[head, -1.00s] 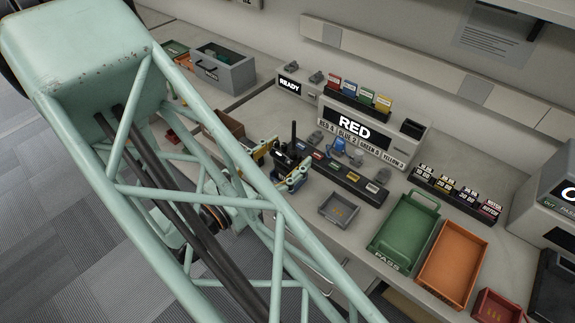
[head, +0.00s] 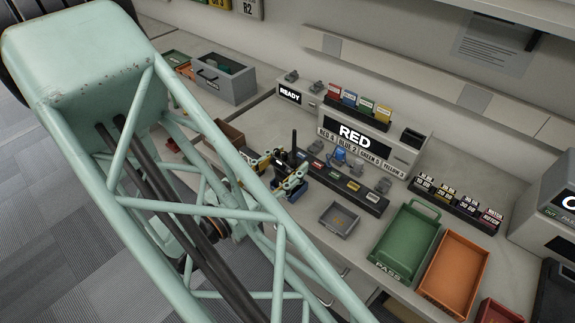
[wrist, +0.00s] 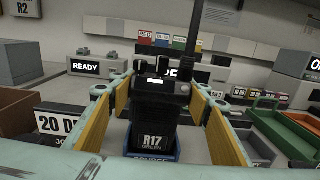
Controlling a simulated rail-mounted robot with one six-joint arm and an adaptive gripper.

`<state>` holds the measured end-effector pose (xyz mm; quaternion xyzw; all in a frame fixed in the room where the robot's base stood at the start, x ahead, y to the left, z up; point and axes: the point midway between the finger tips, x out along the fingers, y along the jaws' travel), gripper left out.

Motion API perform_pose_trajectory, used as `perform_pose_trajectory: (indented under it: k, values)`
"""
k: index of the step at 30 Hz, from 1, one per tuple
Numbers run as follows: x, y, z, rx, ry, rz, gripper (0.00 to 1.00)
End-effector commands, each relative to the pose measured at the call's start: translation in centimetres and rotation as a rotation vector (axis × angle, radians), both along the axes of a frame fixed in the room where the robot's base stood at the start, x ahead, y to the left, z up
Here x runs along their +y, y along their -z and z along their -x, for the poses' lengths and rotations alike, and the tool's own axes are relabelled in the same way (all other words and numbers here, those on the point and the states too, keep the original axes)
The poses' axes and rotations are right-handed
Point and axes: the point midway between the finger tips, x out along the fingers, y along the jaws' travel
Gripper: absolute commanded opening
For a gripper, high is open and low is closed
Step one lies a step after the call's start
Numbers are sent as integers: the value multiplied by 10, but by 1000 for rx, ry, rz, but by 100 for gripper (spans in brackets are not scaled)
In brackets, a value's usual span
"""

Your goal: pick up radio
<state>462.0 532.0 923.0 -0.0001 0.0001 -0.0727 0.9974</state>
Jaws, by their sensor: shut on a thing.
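A black radio (head: 282,165) with an upright antenna is between the fingers of my gripper (head: 284,172), over the bench at the left end of the black label strip. In the wrist view the radio (wrist: 152,118) stands upright, with a label reading R17 GREEN on its front. My gripper (wrist: 165,100) has a yellow-padded finger on each side of it and is shut on it. A blue thing (wrist: 152,157) shows under the radio's lower edge. I cannot tell whether the radio is lifted clear of it.
The black strip (head: 347,188) with coloured labels and a small grey tray (head: 340,219) are close to the right. The green PASS tray (head: 384,269) and an orange tray (head: 455,273) are farther right. The RED display unit (head: 354,136) stands behind. A brown box (head: 231,132) is left.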

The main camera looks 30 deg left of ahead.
Motion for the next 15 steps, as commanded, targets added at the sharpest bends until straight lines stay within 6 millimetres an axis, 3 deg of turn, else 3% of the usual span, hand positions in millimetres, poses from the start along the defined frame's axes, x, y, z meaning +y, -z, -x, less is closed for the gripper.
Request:
perform_pose_trajectory:
  k: [12, 15]
  values:
    - [0, -37, 0, -1, 0, -1, 28]
    - [-11, -35, 12, 0, 0, 2, 28]
